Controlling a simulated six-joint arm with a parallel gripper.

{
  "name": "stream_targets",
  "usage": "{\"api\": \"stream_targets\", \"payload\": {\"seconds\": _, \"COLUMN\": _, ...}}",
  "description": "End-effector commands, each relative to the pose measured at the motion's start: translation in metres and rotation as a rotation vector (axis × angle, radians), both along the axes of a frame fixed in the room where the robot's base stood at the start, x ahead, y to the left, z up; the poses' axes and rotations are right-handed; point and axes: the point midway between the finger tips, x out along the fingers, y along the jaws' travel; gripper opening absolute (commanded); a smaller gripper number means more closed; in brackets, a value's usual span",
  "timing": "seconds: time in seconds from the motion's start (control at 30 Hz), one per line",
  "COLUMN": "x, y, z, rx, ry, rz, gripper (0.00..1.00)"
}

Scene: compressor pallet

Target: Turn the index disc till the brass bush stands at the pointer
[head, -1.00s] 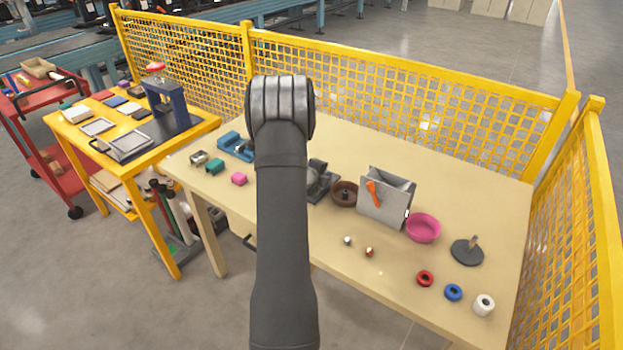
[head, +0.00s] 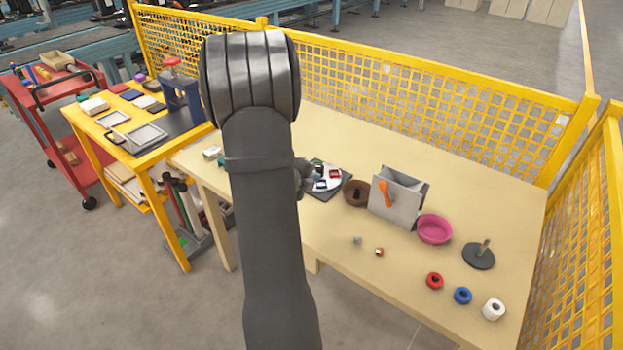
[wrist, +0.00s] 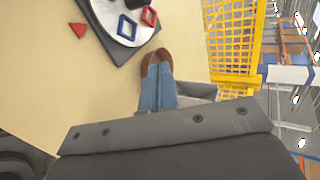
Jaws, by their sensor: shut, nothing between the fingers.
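The index disc (head: 326,184) is white on a dark square base (head: 345,178), right of my arm in the head view, with red and blue pieces on it. In the wrist view the disc (wrist: 103,14) is cut off by the top edge; a blue diamond frame (wrist: 127,27) and a red one (wrist: 149,15) show on it. A red triangle (wrist: 77,30) lies left of the base and may be the pointer. I cannot make out the brass bush. My gripper (wrist: 159,67) is shut and empty, its blue fingers below and right of the disc in the wrist view.
A brown bowl (head: 357,193), a grey box (head: 398,205) with an orange lever, and a pink bowl (head: 434,230) stand right of the disc. A dark peg stand (head: 479,257) and red, blue and white rings lie further right. Yellow mesh fence (head: 430,95) closes the back.

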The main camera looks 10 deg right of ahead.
Motion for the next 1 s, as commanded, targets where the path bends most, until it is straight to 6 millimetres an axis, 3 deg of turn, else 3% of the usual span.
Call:
{"api": "stream_targets", "payload": {"seconds": 0.57, "x": 0.019, "y": 0.015, "z": 0.002, "rx": 0.798, "ry": -0.782, "rz": -0.816, "gripper": 0.00}}
{"api": "stream_targets", "payload": {"seconds": 1.0, "x": 0.033, "y": 0.041, "z": 0.001, "rx": 1.362, "ry": -1.474, "rz": -1.539, "gripper": 0.00}}
